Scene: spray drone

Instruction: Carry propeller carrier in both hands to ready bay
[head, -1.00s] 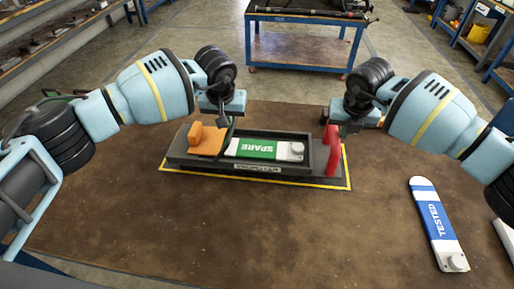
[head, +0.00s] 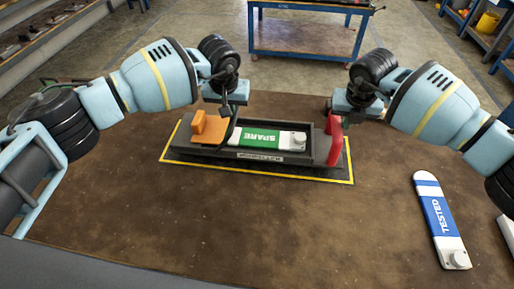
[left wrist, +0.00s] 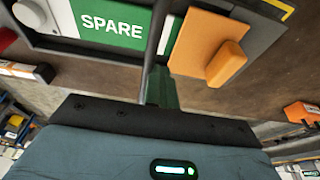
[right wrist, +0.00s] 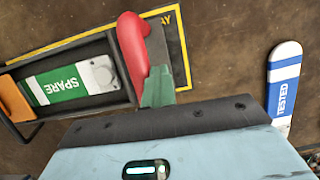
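The propeller carrier (head: 262,158) is a long dark tray, level, over the yellow-edged bay mat (head: 318,179). I cannot tell whether it touches the mat. It bears an orange block (head: 209,127) at the left, a green and white SPARE propeller (head: 267,138) in the middle and a red upright handle (head: 335,137) at the right. My left gripper (head: 231,112) is closed on a dark upright bar beside the orange block; its fingers also show in the left wrist view (left wrist: 160,88). My right gripper (head: 338,112) is closed at the red handle, its fingertips partly hiding it (right wrist: 158,86).
A blue and white TESTED propeller (head: 440,222) lies on the brown table (head: 240,225) to the right. The table in front of the mat is clear. A blue workbench (head: 305,35) stands behind, with shelving at both sides.

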